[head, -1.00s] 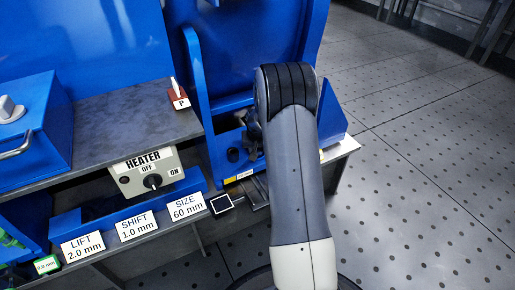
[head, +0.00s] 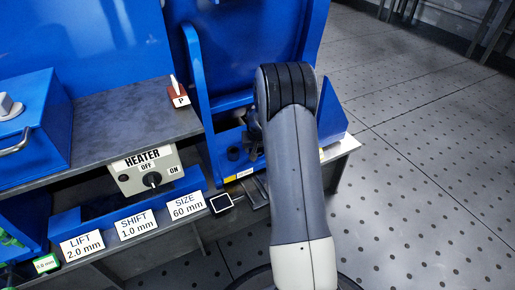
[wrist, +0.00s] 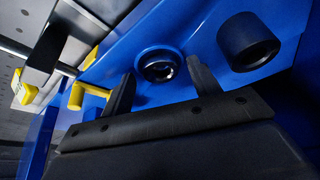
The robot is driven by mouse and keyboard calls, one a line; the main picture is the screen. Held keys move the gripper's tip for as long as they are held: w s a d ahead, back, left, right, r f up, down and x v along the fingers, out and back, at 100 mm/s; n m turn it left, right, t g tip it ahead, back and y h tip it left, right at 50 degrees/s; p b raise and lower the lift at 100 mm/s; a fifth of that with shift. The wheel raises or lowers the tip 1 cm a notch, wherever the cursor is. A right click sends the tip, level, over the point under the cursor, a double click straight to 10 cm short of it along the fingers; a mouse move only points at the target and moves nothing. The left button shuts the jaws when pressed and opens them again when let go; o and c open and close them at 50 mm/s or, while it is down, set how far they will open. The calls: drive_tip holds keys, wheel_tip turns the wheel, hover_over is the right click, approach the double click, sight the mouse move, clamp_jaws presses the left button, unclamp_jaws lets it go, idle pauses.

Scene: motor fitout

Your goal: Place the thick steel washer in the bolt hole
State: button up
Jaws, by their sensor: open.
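My gripper (wrist: 162,85) is open in the wrist view, its two dark fingers apart with nothing held between them. Just beyond the fingertips is a round, dark bolt hole (wrist: 160,67) in the blue panel (wrist: 190,35). A shiny ring shows inside the hole; I cannot tell for sure whether it is the thick steel washer or the hole's own rim. No washer can be made out elsewhere. In the head view my arm hides most of the gripper, and only a dark part of it shows at the blue fixture (head: 197,85).
A black cylinder (wrist: 247,41) sticks out of the panel right of the hole. A yellow handle (wrist: 88,95) and a metal bar lie left of the fingers. In the head view, the heater box (head: 147,170) and label plates line the bench front. Open floor lies right.

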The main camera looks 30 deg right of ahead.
drive_tip(key=p+v, duration=0.4)
drive_tip(key=v, duration=0.8)
drive_tip(key=shift+r, duration=0.45)
